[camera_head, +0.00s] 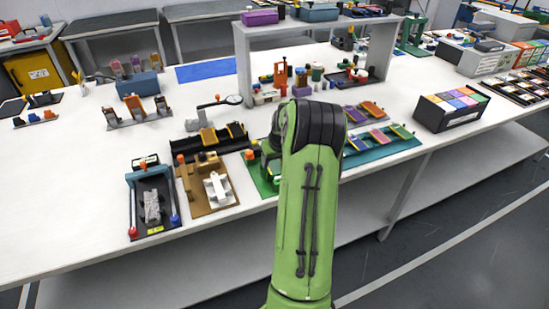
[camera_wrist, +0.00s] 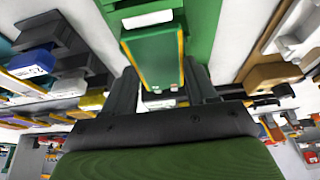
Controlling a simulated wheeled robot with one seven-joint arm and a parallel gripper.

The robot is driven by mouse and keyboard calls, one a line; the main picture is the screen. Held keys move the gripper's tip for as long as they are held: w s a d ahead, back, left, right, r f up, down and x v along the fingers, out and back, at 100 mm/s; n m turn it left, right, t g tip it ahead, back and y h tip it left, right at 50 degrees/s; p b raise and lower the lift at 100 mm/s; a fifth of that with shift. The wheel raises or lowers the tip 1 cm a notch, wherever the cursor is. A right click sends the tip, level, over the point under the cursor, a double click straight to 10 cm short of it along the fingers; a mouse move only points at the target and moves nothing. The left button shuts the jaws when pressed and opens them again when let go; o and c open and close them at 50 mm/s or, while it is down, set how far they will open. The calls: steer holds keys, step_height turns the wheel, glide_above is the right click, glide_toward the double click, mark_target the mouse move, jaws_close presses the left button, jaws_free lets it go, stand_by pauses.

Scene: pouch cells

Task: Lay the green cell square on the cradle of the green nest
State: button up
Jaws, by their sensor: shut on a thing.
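In the wrist view the green cell (camera_wrist: 155,56), a flat green plate with yellow edges, lies between the two fingers of my gripper (camera_wrist: 160,88). The gripper is shut on it. Behind the cell is a green base (camera_wrist: 205,22), which looks like part of the green nest. I cannot tell whether the cell touches the cradle. In the head view the green nest (camera_head: 264,184) shows at the table's front, largely hidden by my arm. My gripper and the cell are hidden there.
A tan fixture (camera_head: 190,197) with a white part stands just left of the nest. Left of it is a dark tray with posts (camera_head: 167,222). A black rack (camera_head: 184,155) is behind, and a teal tray (camera_head: 397,149) is to the right.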

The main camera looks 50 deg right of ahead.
mark_target(274, 165)
steer(key=shift+f, duration=0.15)
steer(key=o, duration=1.1)
steer(key=shift+r+p, duration=2.65)
steer(key=shift+r, duration=0.85)
